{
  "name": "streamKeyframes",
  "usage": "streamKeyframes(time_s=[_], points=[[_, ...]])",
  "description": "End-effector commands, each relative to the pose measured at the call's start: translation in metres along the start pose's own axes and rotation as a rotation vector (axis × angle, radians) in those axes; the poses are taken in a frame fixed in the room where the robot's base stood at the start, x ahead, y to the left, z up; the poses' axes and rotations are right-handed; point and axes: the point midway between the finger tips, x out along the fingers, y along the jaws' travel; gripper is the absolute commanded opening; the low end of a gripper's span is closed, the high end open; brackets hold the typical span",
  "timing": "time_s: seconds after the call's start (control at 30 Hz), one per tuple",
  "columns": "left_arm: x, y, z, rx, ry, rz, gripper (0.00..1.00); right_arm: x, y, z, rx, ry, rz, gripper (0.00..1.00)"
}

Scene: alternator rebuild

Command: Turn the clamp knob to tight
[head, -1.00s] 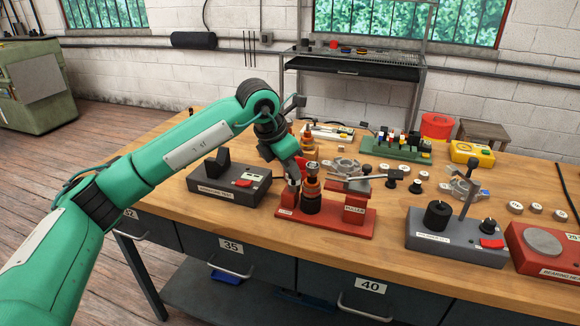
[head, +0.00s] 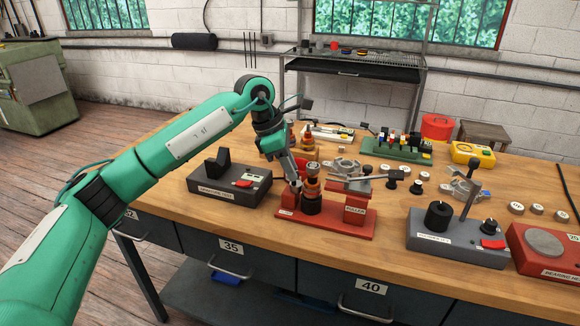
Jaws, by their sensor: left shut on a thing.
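A red puller fixture (head: 335,224) stands near the front edge of the bench, with a small label at its left end and a PULLER label on its right block. A dark cylindrical part with copper-coloured rings (head: 312,190) stands upright on it. My left gripper (head: 294,186) points down at the left end of the fixture, just left of this part. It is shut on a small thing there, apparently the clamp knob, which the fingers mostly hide. I cannot read the knob's setting. My right gripper is not in view.
A grey test box (head: 229,190) stands left of the fixture. A grey unit with a lever (head: 440,240) and a red bearing heater (head: 550,250) are to the right. Loose parts, a green rack (head: 395,148) and a yellow meter (head: 472,154) lie behind.

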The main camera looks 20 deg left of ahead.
Motion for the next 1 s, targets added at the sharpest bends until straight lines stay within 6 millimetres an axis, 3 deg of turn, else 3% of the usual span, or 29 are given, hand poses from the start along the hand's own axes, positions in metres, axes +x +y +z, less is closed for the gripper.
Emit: streamKeyframes(time_s=[1.0], points=[[0.0, 0.009, 0.004, 0.811, 0.0, -0.334, 0.0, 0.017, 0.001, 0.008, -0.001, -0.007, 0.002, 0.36]])
